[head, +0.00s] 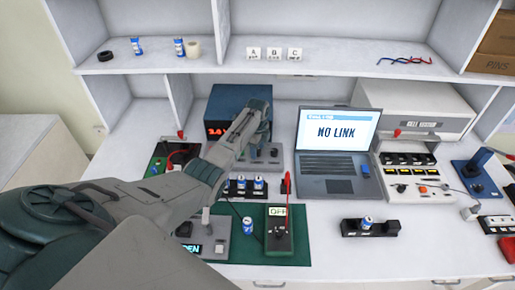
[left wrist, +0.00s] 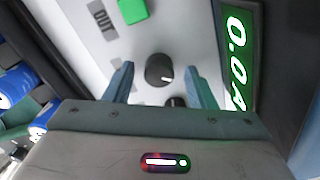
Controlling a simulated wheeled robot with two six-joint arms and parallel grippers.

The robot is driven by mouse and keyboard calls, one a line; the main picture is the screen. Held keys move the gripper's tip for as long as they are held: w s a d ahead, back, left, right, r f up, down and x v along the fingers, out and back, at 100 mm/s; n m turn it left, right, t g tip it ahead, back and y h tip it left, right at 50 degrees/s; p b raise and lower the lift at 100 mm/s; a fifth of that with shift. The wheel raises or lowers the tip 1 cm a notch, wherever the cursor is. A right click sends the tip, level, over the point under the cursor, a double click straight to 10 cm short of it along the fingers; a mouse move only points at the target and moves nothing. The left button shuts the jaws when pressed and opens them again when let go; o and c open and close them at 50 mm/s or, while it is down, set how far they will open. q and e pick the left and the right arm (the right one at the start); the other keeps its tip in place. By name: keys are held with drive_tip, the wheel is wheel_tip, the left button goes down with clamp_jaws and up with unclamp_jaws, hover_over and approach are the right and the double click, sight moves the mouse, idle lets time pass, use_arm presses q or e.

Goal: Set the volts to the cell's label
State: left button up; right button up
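My left gripper (head: 262,138) reaches over a grey control panel (head: 264,161) in front of a dark blue box with a red display (head: 216,128), partly hidden by my arm. In the left wrist view the gripper (left wrist: 162,72) is open, with one finger on each side of a black knob (left wrist: 159,69); gaps show on both sides. A second knob (left wrist: 176,102) is partly hidden. A green display (left wrist: 236,60) reads 0.0A. Blue-and-white cells stand in a black holder (head: 241,195), on the green mat (head: 248,227) and in a black tray (head: 367,223). Their labels are too small to read.
An open laptop (head: 336,130) shows NO LINK. A meter reading OFF (head: 278,212) with a red probe stands on the green mat (head: 300,255). A white cell-labelled machine (head: 425,110) and a blue device (head: 475,175) stand at the right. The front right counter is mostly clear.

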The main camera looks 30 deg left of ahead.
sight(258, 149)
use_arm(q)
wheel_tip(258, 149, up, 11)
drive_tip(key=b, duration=0.2)
idle(0.4)
drive_tip(key=shift+f, duration=0.15)
